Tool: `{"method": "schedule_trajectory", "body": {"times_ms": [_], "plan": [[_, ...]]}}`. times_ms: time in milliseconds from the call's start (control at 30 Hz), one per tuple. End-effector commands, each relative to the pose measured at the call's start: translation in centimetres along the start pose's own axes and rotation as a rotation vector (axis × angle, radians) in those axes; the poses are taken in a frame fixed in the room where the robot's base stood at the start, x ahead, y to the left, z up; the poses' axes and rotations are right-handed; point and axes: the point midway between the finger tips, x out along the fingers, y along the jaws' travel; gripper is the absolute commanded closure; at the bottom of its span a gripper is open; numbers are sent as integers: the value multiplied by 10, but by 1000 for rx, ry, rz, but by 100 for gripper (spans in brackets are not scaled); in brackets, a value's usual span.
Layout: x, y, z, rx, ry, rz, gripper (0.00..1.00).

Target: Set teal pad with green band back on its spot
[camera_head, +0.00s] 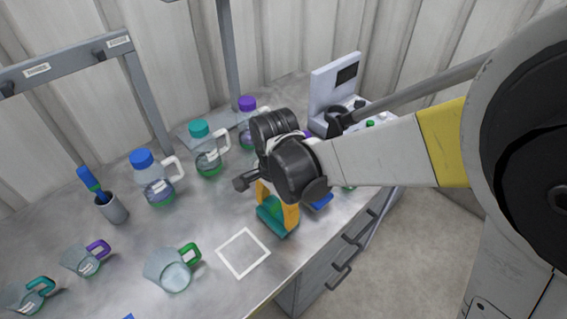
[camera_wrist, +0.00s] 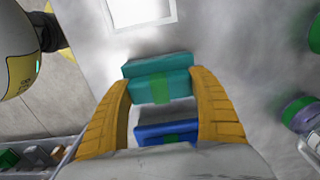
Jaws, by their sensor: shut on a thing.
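The teal pad with a green band (camera_wrist: 158,84) is between the two yellow fingers of my gripper (camera_wrist: 162,92) in the wrist view. My gripper is shut on it. In the head view the teal pad (camera_head: 272,217) hangs below the yellow fingers (camera_head: 278,200), near the front edge of the bench. Whether it touches the bench is hard to tell. A white square outline (camera_head: 243,253) is marked on the bench, left of and nearer than the pad. Part of this outline (camera_wrist: 140,12) shows at the top of the wrist view, apart from the pad.
A blue pad with a green band (camera_wrist: 166,132) lies by the teal one. A jug with a green handle (camera_head: 172,268) stands left of the square. Bottles with blue (camera_head: 154,178), teal (camera_head: 205,148) and purple (camera_head: 248,122) caps stand behind. The square is bare.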

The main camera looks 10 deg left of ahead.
Motion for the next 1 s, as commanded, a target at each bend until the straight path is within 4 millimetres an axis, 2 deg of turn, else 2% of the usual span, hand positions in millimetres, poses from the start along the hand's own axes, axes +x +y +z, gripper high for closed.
{"method": "schedule_trajectory", "body": {"times_ms": [100, 133, 200, 567, 667, 1000], "plan": [[5, 0, 0, 0, 0, 0, 68], [4, 0, 0, 0, 0, 0, 21], [3, 0, 0, 0, 0, 0, 7], [-2, 0, 0, 0, 0, 0, 7], [-17, 0, 0, 0, 0, 0, 7], [-93, 0, 0, 0, 0, 0, 7]]}}
